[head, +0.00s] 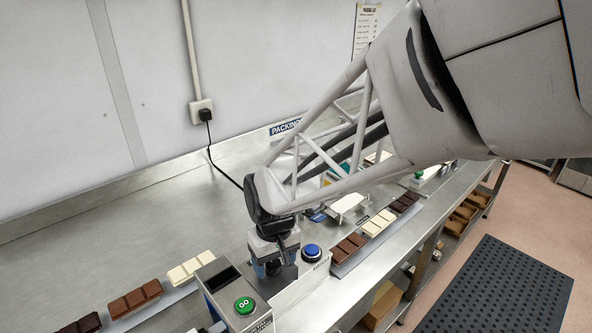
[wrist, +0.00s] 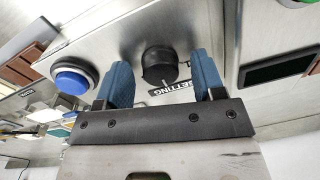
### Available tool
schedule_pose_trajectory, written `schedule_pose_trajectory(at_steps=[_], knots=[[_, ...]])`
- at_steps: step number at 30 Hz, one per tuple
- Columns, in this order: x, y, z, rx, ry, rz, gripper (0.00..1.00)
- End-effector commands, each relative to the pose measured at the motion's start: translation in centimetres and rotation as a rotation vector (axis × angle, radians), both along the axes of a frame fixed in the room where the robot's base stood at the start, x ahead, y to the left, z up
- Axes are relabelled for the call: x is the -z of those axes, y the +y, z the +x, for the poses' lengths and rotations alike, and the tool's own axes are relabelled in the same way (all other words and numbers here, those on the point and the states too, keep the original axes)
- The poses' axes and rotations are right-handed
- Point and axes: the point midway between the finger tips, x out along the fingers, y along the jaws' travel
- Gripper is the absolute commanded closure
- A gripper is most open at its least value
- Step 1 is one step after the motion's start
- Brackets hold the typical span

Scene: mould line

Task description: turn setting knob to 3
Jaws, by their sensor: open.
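The setting knob (wrist: 159,64) is a round black knob on a metal panel in the wrist view. A partly covered label reading "SETTING" (wrist: 188,86) lies beside it. My gripper (wrist: 161,72) is open, with one blue finger on each side of the knob and visible gaps between. I cannot tell which number the knob points to; the scale marks do not show clearly. In the head view my gripper (head: 273,268) points down over the control box, between its green and blue buttons, and hides the knob.
A green GO button (head: 244,305) and a dark display (head: 222,279) are left of my gripper. A blue button (head: 311,251) is close on its right. Chocolate bars (head: 135,299) lie on the conveyor (head: 180,293) at both sides. The steel table behind is mostly clear.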

Motion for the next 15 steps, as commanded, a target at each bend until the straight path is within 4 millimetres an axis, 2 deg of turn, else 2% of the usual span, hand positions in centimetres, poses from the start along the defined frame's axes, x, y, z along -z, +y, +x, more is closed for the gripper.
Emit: schedule_pose_trajectory(at_steps=[6,15], knots=[[0.0,0.0,0.0,0.0,0.0,0.0,0.39],[-0.01,0.0,0.01,0.0,0.0,0.0,0.85]])
